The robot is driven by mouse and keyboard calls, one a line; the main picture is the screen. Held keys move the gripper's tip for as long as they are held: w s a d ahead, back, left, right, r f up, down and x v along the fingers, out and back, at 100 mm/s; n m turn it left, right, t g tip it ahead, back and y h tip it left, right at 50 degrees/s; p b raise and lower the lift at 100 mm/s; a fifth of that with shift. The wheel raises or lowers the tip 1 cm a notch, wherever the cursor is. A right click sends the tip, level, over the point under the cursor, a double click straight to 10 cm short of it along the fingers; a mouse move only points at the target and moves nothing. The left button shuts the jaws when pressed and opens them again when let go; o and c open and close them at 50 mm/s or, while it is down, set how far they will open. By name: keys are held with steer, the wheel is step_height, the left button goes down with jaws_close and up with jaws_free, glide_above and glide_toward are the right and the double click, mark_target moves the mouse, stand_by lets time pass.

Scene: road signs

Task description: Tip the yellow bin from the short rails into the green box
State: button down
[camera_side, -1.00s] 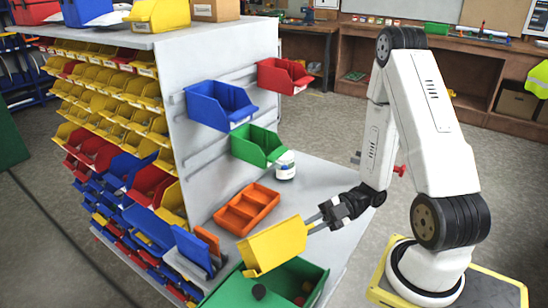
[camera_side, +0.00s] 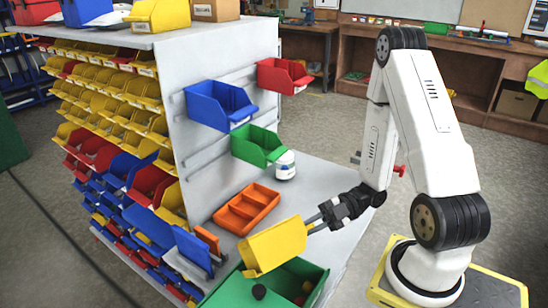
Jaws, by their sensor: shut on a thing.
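The yellow bin (camera_side: 274,248) is held in the air, tilted, over the green box (camera_side: 228,294). My gripper (camera_side: 318,222) is shut on the yellow bin at its right end. The green box stands on the grey shelf with its top open. A dark round thing (camera_side: 259,291) shows at the box's near side, and some small reddish and green things (camera_side: 304,293) lie inside at the right. The bin hides part of the box's far side. The inside of the bin does not show, so I cannot tell what it holds.
An orange divided tray (camera_side: 247,208) lies on the shelf behind the bin. A white jar (camera_side: 285,165) stands farther back. Blue (camera_side: 219,104), red (camera_side: 284,75) and green (camera_side: 258,146) bins hang on the rails of the grey panel. The shelf right of the tray is clear.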

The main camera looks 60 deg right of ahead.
steer(key=shift+r, duration=0.15)
steer(key=shift+r, duration=0.9)
steer(key=shift+f, duration=0.1)
steer(key=shift+f, duration=0.95)
steer(key=shift+w+d+m+g, duration=0.2)
steer(key=shift+w+d+m, duration=0.1)
steer(key=shift+w+m, duration=0.45)
steer(key=shift+w+d+m+g, duration=0.25)
steer(key=shift+w+m, duration=0.3)
steer(key=shift+m, duration=0.4)
steer(key=shift+w+d, duration=0.1)
steer(key=shift+w, duration=0.05)
